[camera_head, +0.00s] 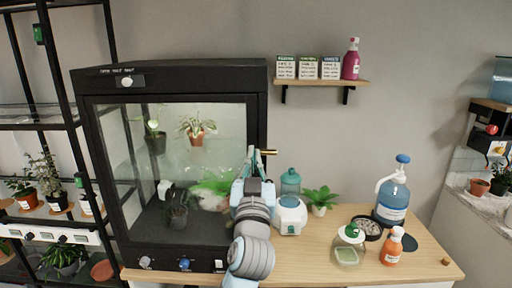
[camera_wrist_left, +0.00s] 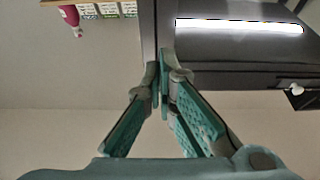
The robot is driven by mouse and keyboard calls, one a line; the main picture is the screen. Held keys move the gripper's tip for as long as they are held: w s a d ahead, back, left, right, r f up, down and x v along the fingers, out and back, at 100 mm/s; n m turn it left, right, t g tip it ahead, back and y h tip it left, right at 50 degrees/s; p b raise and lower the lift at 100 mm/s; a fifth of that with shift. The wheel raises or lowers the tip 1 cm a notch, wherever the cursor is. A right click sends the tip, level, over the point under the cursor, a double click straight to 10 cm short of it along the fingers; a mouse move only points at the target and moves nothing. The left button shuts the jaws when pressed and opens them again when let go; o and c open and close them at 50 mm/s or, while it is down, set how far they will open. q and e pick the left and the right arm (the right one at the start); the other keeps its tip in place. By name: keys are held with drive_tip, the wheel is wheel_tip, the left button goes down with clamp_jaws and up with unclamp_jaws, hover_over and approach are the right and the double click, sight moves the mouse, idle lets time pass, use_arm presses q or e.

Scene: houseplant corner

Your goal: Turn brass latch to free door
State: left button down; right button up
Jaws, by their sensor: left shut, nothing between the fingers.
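A black cabinet (camera_head: 170,80) with a glass front door (camera_head: 220,135) stands on the left of the wooden table. The door looks closed. A brass latch (camera_head: 269,152) sticks out at the door's right edge, pointing right and roughly level. My left gripper (camera_head: 257,153) is at that edge, right beside the latch, and partly covers it. I cannot tell whether they touch. In the left wrist view my left gripper (camera_wrist_left: 164,64) has its fingertips together with nothing between them, in front of the cabinet's edge; the latch is not visible there. My right gripper is not in view.
Right of my left arm, the table holds a white device with a teal top (camera_head: 290,205), a small plant (camera_head: 320,198), a blue pump bottle (camera_head: 393,197) and an orange spray bottle (camera_head: 393,246). A wall shelf (camera_head: 322,82) hangs above. The air right of the latch is clear.

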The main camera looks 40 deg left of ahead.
use_arm(q)
wheel_tip(320, 180, up, 3)
drive_tip(key=p, duration=0.2)
hover_over(263, 152)
drive_tip(key=s, duration=0.3)
drive_tip(key=shift+w+a+r, duration=0.1)
drive_tip(key=shift+w+a, duration=0.05)
drive_tip(key=shift+a, duration=0.1)
drive_tip(key=f, duration=0.3)
drive_tip(key=shift+w+a+f, duration=0.15)
drive_tip(key=shift+w+f, duration=0.05)
drive_tip(key=shift+w, duration=0.05)
drive_tip(key=shift+f, duration=0.3)
